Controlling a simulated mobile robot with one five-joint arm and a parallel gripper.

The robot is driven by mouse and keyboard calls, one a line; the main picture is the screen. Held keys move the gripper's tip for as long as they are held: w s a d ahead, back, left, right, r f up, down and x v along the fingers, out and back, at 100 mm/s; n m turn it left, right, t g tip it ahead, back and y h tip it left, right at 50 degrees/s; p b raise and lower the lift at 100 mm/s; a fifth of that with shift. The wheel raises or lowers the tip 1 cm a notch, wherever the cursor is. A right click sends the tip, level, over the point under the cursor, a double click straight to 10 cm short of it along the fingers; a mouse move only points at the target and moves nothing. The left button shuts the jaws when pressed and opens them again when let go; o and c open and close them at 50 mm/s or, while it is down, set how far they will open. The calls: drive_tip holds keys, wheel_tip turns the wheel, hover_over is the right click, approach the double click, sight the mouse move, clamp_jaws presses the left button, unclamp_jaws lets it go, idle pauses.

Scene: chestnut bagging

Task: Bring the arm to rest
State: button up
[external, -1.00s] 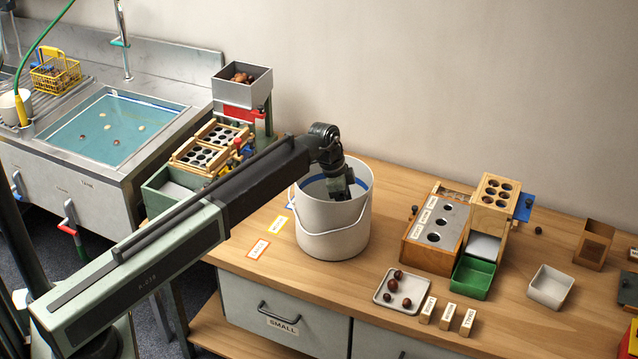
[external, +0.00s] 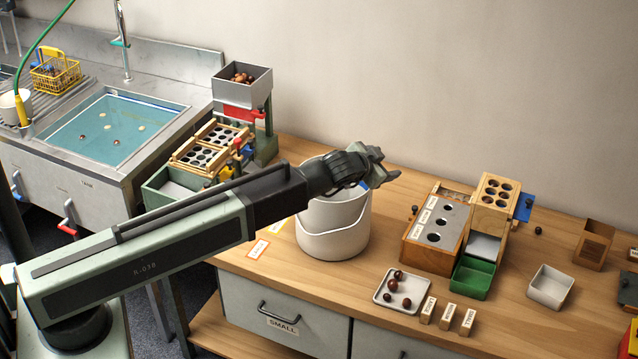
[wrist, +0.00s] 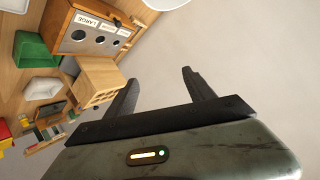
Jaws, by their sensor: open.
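My gripper (external: 388,164) is open and empty, in the air above and beyond the right rim of the white bucket (external: 333,243). My arm stretches from the lower left across the view, and its wrist hides part of the bucket's rim and mouth. In the wrist view, the two dark fingers of my gripper (wrist: 163,88) are spread apart with nothing between them but plain wall behind.
The wooden sorting box (external: 420,255) with round holes stands right of the bucket, beside a green tray (external: 473,279). A white dish (external: 381,297) holds several chestnuts in front. The sink (external: 70,150) is at left. Bare bench surrounds the bucket's right front.

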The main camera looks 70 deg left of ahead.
drive_tip(key=s+d+f+m+g+h+b, duration=0.1)
drive_tip(key=s+d+f+g+h+b, duration=0.2)
drive_tip(key=s+d+f, duration=0.7)
drive_tip(key=s+d+f+g+h+b, duration=0.4)
drive_tip(key=s+d+f+g, duration=0.3)
drive_tip(key=s+d, duration=0.8)
drive_tip(key=d+f, duration=0.3)
drive_tip(key=shift+s+d+f+m, duration=0.2)
drive_tip(key=shift+d+f+m, duration=0.1)
drive_tip(key=shift+m, duration=0.1)
